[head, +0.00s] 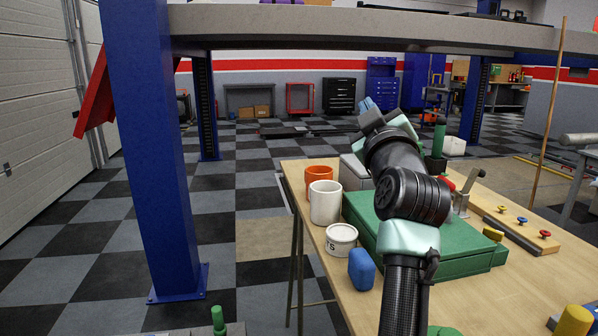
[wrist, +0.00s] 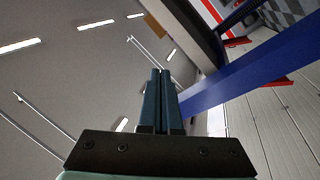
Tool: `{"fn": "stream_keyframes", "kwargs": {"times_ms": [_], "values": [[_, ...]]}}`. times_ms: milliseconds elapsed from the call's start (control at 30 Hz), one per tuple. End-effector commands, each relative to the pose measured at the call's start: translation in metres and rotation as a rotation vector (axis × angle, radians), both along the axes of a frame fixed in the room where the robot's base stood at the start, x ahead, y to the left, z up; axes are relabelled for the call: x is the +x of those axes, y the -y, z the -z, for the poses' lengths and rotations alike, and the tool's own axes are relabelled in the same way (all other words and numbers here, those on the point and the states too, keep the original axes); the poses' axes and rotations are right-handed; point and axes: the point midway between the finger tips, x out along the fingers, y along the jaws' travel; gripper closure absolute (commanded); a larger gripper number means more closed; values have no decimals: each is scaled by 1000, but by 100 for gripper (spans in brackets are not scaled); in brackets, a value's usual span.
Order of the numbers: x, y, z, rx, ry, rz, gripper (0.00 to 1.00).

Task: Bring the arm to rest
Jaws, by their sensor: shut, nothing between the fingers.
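My gripper (wrist: 160,76) is shut and empty; in the wrist view its two fingers lie together, pointing up toward the ceiling and its lights. In the head view my gripper (head: 368,103) shows as small blue fingertips at the far end of my raised arm. My arm rises from the bottom of the picture in front of the wooden table and hides part of what stands on it. The gripper touches nothing that I can see.
A blue post (head: 153,150) stands left. The checkered floor between is clear.

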Motion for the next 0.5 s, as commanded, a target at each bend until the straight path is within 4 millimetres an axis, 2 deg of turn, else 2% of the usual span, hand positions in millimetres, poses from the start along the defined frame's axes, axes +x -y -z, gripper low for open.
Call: {"fn": "stream_keyframes", "kwargs": {"times_ms": [33,200,267,400,500], "values": [[-17,-15,-9,31,40,-15,100],[-81,-53,-41,163,172,-72,100],[-107,-65,-52,213,220,-97,100],[-172,-89,-73,330,330,-167,100],[-215,-101,-84,405,396,-217,100]]}}
